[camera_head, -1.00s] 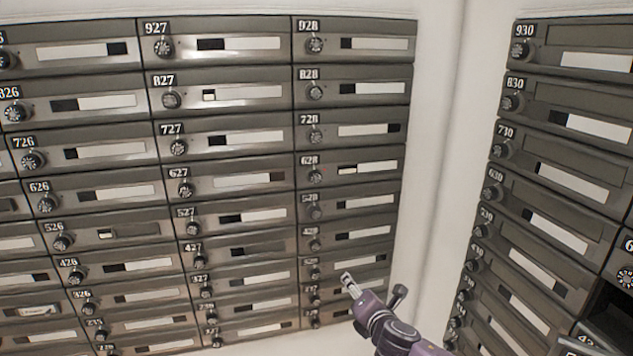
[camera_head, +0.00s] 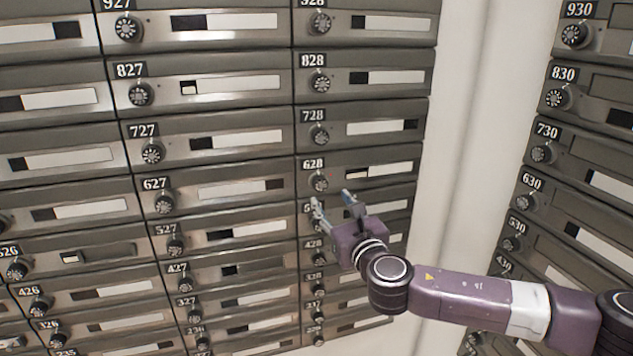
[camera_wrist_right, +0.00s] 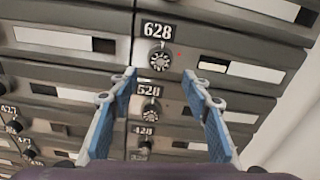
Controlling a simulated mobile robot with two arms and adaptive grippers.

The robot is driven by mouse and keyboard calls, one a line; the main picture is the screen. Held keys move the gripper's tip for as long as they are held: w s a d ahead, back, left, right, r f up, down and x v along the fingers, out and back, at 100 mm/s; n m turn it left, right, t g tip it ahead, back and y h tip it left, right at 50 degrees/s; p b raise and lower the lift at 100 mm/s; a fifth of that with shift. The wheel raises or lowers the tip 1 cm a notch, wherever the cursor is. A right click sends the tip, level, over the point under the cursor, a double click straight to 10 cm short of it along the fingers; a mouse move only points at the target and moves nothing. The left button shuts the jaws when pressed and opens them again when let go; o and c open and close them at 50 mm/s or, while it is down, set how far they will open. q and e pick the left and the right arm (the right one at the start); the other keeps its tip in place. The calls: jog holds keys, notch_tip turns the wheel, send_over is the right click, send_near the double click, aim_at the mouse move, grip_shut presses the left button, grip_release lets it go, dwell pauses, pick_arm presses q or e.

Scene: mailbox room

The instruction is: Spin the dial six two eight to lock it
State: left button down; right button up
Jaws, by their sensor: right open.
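The dial of mailbox 628 (camera_head: 319,182) is a round dark knob with light marks, just below its "628" label plate. It also shows in the right wrist view (camera_wrist_right: 159,58), above and beyond my fingertips. My right gripper (camera_head: 332,200) is open and empty in front of the wall of boxes, just below the 628 dial and apart from it. In the right wrist view its blue-padded fingers (camera_wrist_right: 160,88) stand either side of the 528 dial (camera_wrist_right: 149,108). In the head view the gripper hides most of mailbox 528. My left gripper is not in view.
Mailbox 728 (camera_head: 319,135) is above and mailbox 627 (camera_head: 163,203) is to the left, each with a similar protruding dial. A white wall strip (camera_head: 460,150) separates this bank from another bank of boxes (camera_head: 575,140) at the right.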

aim_at(321, 185)
jog(key=w, duration=0.2)
jog(key=w+a+r+p, duration=0.1)
jog(key=shift+w+a, duration=0.1)
jog(key=shift+f+x, duration=0.25)
jog(key=shift+x, duration=0.9)
jog(key=shift+w+a, duration=0.1)
jog(key=shift+w, duration=0.4)
jog(key=shift+c, duration=0.9)
jog(key=c, duration=1)
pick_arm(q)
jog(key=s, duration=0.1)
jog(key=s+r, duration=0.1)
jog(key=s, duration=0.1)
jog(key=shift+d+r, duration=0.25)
